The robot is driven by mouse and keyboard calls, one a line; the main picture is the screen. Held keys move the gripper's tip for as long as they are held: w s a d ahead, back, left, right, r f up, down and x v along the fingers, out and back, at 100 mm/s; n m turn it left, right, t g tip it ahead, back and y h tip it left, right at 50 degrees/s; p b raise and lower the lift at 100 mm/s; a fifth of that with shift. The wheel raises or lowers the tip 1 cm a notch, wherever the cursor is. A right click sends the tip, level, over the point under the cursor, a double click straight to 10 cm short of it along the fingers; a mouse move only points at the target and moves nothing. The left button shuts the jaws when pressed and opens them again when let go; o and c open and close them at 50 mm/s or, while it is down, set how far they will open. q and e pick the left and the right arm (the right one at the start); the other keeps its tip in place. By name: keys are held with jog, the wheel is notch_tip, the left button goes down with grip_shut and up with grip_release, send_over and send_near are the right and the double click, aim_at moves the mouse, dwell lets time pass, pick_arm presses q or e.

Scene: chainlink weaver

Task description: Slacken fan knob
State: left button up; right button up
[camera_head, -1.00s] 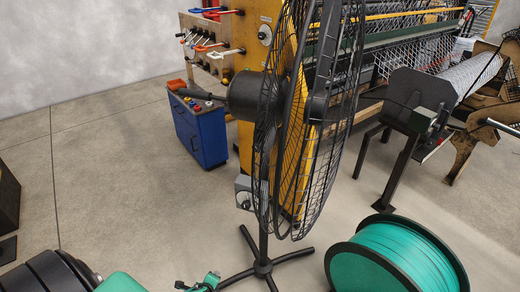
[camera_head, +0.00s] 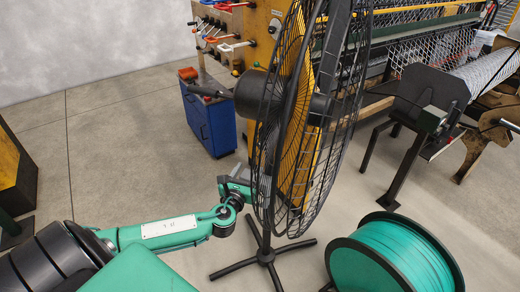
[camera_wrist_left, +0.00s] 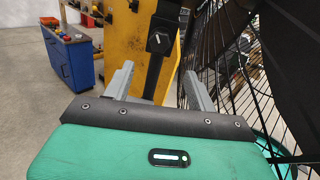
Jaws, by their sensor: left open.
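The fan (camera_head: 310,110) stands in the middle of the head view, its round black cage seen nearly edge-on. In the head view my left gripper (camera_head: 237,184) is beside the fan pole, left of the cage, and the knob is hidden there. My right gripper is not in view.
The cage (camera_wrist_left: 240,70) is close on the right of my left gripper. A blue cabinet (camera_head: 207,125) stands behind, by a yellow machine frame (camera_head: 257,35). A green spool (camera_head: 395,262) is right of the fan's black foot (camera_head: 264,256). Open floor lies at left.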

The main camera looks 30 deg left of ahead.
pick_arm(q)
jog(key=p+x, duration=0.2)
jog(key=x, duration=0.9)
jog(key=shift+c, duration=0.3)
jog(key=c, duration=0.9)
